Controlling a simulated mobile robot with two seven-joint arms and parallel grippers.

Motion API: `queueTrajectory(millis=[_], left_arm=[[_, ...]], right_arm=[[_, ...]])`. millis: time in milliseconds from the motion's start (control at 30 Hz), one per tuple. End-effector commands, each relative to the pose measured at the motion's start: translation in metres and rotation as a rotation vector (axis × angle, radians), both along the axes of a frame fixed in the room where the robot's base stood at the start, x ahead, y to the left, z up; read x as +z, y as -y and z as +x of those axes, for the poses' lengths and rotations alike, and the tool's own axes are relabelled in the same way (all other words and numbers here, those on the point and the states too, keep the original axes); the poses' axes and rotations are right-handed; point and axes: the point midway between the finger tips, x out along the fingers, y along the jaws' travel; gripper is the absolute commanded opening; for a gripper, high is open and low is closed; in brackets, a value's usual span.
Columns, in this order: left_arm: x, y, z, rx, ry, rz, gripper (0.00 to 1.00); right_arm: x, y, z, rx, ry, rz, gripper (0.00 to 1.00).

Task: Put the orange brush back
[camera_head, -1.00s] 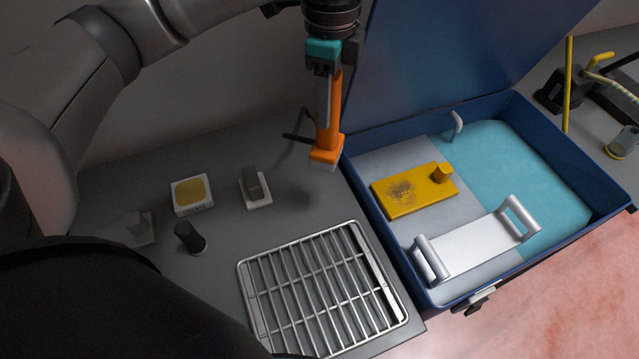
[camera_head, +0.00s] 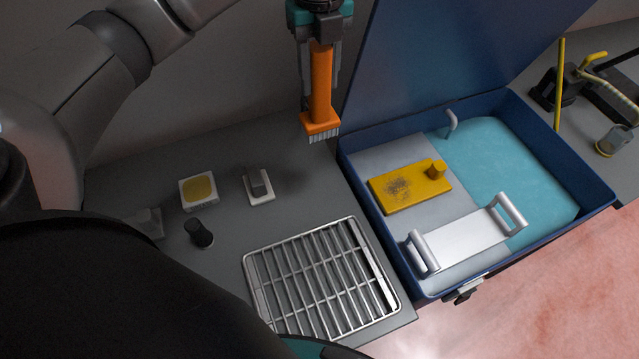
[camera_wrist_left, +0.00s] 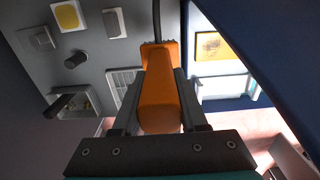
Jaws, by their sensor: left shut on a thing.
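The orange brush (camera_head: 321,85) hangs upright, bristles down, in my left gripper (camera_head: 320,60), which is shut on its handle. It is in the air above the back of the grey counter, just left of the open blue box. In the left wrist view the brush (camera_wrist_left: 158,95) lies between the two fingers (camera_wrist_left: 158,105). The blue box (camera_head: 395,257) holds a grey panel, a yellow block (camera_head: 408,190) with a knob, and a silver two-handled piece (camera_head: 465,238) beside a teal area. My right gripper is not in view.
A metal grill rack (camera_head: 322,280) lies on the counter left of the box. A white block with a yellow top (camera_head: 198,190), a white switch-like piece (camera_head: 259,185) and a black knob (camera_head: 199,234) stand further left. The raised blue lid (camera_head: 440,50) stands behind the box.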

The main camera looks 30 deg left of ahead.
Motion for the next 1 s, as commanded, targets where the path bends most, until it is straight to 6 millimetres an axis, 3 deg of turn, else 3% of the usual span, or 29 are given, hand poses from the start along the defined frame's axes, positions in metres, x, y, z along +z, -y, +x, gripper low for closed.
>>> queueTrajectory(millis=[233, 333, 800, 1000], left_arm=[[-0.001, 0.000, 0.000, 0.001, 0.001, -0.001, 0.00], [-0.011, 0.000, 0.000, 0.002, -0.002, -0.001, 0.00], [-0.130, 0.000, -0.001, 0.002, -0.003, 0.000, 0.00], [-0.155, 0.000, 0.000, 0.002, 0.000, -0.001, 0.00]], right_arm=[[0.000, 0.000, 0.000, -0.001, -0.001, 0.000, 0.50], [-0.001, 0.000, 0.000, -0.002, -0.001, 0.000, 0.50], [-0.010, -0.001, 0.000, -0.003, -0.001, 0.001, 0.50], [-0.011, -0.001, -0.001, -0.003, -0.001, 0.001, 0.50]])
